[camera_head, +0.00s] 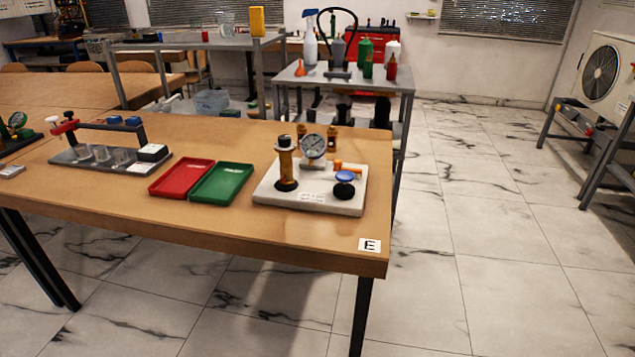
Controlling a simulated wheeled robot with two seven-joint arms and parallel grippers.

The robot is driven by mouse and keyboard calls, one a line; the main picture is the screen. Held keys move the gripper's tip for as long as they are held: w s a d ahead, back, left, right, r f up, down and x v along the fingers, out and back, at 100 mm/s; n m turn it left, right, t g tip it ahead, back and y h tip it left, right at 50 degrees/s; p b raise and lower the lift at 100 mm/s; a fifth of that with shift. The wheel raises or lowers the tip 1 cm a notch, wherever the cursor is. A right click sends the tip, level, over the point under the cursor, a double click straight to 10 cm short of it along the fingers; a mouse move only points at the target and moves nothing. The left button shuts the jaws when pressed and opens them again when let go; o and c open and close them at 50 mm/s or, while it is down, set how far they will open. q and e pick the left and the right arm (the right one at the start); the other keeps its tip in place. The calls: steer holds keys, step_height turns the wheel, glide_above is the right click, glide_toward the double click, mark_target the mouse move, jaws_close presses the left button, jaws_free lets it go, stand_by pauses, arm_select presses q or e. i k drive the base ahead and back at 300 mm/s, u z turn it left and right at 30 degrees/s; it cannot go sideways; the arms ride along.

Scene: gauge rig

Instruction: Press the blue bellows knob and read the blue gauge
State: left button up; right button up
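The gauge rig is a white base plate (330,203) on the right part of a wooden table. A blue knob (344,177) sits on a black bellows (344,191) at the plate's right side. A round white-faced dial gauge (313,147) stands at the back of the plate; its rim looks grey, and the needle and reading are too small to make out. A brass-coloured column (285,165) with a dark top and base stands at the left of the plate. An orange valve handle (339,164) lies behind the knob. Neither of my grippers is in view.
A red tray (181,191) and a green tray (209,197) lie left of the rig. A rack (78,161) with glass cups stands further left. The table (340,252) has bare room in front. A metal cart (404,79) with bottles stands behind. Marble floor (480,280) is clear at right.

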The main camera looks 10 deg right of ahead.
mark_target(344, 177)
steer(key=z, duration=2.05)
steer(key=i, duration=1.5)
steer(key=u, duration=3.2)
